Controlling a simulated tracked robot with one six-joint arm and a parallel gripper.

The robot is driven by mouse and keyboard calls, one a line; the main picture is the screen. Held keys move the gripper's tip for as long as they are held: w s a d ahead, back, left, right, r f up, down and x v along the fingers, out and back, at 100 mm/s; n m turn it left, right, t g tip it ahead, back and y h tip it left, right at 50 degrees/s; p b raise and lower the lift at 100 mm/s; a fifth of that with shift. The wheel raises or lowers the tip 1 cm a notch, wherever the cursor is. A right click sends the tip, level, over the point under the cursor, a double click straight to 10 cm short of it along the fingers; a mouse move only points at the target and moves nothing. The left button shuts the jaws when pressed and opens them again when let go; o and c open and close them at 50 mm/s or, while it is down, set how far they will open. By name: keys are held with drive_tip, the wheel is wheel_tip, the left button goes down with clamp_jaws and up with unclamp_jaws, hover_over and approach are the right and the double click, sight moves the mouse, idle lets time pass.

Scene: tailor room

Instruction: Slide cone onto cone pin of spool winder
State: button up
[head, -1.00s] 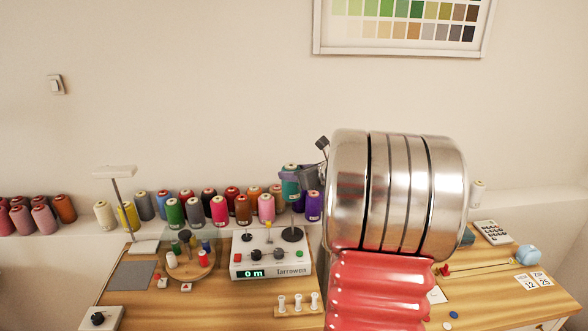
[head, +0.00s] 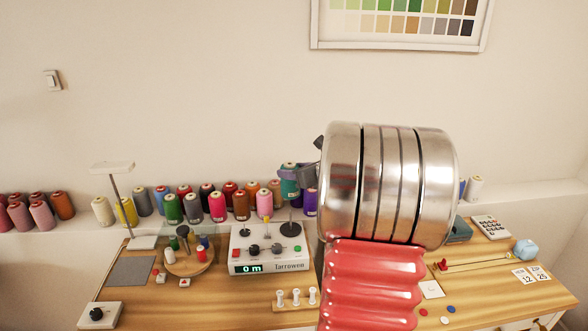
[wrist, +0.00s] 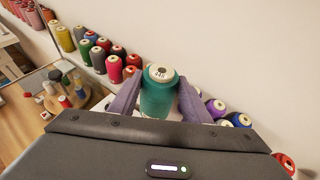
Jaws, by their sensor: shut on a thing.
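My gripper (wrist: 152,100) is shut on a teal cone of thread (wrist: 158,97), which stands upright between the two grey-purple fingers. In the head view the teal cone (head: 289,184) shows just left of my arm, above the right part of the spool winder (head: 270,268). The winder is a white box with a display reading 0 m, knobs and a green button. A thin upright pin on a dark round base (head: 290,229) stands at its right rear, below the held cone. The cone's lower end appears above the pin; whether they touch I cannot tell.
A row of coloured thread cones (head: 217,207) stands on the ledge behind the table. A round wooden stand (head: 190,265) and a lamp (head: 114,168) are left of the winder. A small rack with white spools (head: 295,305) lies in front.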

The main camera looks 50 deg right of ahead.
sight(294, 198)
drive_tip(key=shift+f, duration=1.75)
drive_tip(key=shift+f, duration=1.2)
wheel_tip(294, 198, down, 8)
drive_tip(key=shift+r, duration=0.25)
idle(3.1)
drive_tip(key=o, duration=1.2)
drive_tip(key=shift+s+f, duration=0.1)
drive_tip(key=v, duration=1.3)
drive_tip(key=shift+s+a, duration=0.15)
drive_tip(key=shift+s, duration=0.2)
